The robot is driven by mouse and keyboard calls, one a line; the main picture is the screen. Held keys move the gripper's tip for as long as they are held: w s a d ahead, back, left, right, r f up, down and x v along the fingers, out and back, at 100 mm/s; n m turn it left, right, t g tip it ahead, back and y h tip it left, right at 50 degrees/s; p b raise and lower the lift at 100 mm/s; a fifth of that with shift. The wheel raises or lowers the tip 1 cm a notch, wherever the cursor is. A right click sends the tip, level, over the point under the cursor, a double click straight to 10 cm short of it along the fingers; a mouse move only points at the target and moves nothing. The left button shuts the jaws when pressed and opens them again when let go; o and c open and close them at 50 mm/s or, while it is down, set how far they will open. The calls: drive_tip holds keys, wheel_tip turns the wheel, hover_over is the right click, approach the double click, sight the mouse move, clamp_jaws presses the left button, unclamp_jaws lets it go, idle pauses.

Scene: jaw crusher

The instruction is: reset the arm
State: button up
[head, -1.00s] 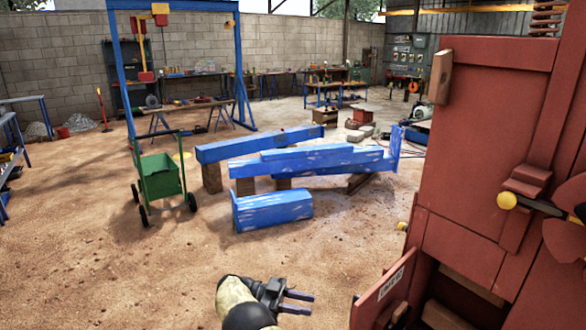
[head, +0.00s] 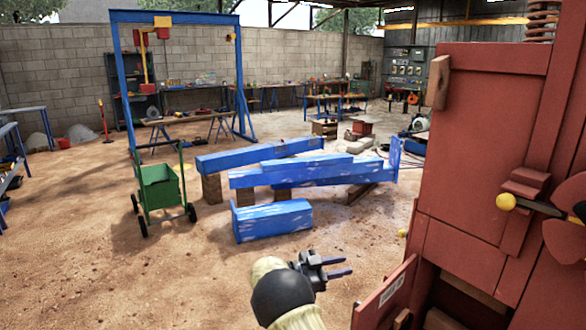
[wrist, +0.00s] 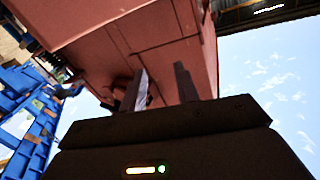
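My gripper (head: 346,266) is in the lower middle of the head view, in free air above the dirt floor. Its two dark fingers are parallel with a gap between them, and nothing is held. They point right, toward the red jaw crusher (head: 490,130). In the wrist view the fingers (wrist: 158,90) stand apart, with the crusher's red body (wrist: 110,45) beyond them. No contact with the crusher shows.
The crusher fills the right side, with a low red flap (head: 385,300) sticking out near my gripper. Blue steel beams (head: 310,172) rest on wooden blocks ahead. A green cart (head: 160,190) stands left. The dirt floor (head: 130,285) at lower left is clear.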

drive_tip(key=w+d+r+n+t+y+b, duration=0.2)
drive_tip(key=w+d+r+n+t+y, duration=0.15)
drive_tip(key=n+t+y, duration=0.2)
drive_tip(key=s+f+n+g+y+b, duration=0.2)
drive_tip(key=s+f+n+y, duration=0.25)
drive_tip(key=s, duration=0.75)
drive_tip(key=s+a+f+n+g+y+b, duration=0.1)
drive_tip(key=s+f+n+g+y+b, duration=0.3)
drive_tip(key=s, duration=0.8)
drive_tip(key=s+f+n+g+y+p, duration=0.1)
drive_tip(key=s+f+n+y, duration=0.3)
drive_tip(key=s, duration=0.8)
wheel_tip(320, 180, up, 21)
drive_tip(key=m+p, duration=0.1)
drive_tip(key=p, duration=2.1)
drive_tip(key=shift+s+r+h, duration=0.15)
drive_tip(key=shift+s+h, duration=0.25)
drive_tip(key=shift+s, duration=0.05)
drive_tip(key=shift+g, duration=0.25)
drive_tip(key=shift+a, duration=0.1)
